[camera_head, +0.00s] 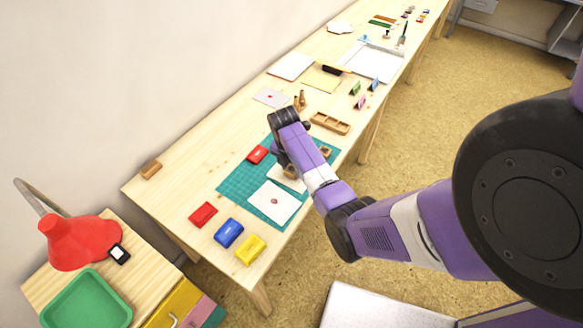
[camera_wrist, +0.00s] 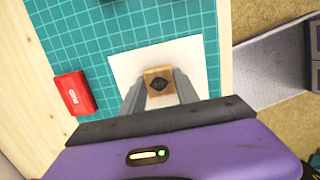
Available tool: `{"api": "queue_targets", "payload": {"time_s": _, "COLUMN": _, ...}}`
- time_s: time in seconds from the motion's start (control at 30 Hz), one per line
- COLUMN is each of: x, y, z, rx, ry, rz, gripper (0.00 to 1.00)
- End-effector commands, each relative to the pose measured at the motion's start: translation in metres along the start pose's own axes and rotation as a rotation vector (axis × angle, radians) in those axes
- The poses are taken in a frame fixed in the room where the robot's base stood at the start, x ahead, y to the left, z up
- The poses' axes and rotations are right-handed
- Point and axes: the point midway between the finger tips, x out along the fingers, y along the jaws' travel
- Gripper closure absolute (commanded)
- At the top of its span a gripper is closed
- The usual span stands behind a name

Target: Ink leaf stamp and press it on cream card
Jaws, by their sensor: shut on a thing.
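My gripper (camera_wrist: 159,90) is shut on a small wooden block stamp (camera_wrist: 158,78) with a dark leaf-like mark on its top. In the wrist view the stamp is over a pale cream card (camera_wrist: 125,66) on the teal mat; I cannot tell whether it touches the card. In the head view my gripper (camera_head: 289,168) hides part of this card (camera_head: 291,183). A red inkpad (camera_wrist: 75,93) lies on the mat to the left of the card, and also shows in the head view (camera_head: 257,154). The stamp's underside is hidden.
Another pale card (camera_head: 268,206) with a red print lies on the mat (camera_head: 236,180). Red (camera_head: 203,214), blue (camera_head: 229,232) and yellow (camera_head: 250,249) pads lie near the table's front end. A wooden block (camera_head: 325,151) and a compartment tray (camera_head: 330,123) are beyond my gripper.

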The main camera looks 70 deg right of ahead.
Motion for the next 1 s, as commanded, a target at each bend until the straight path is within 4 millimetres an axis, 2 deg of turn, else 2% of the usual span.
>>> {"api": "queue_targets", "payload": {"time_s": 1.0, "x": -0.013, "y": 0.0, "z": 0.002, "rx": 0.0, "ry": 0.001, "rz": -0.001, "gripper": 0.92}}
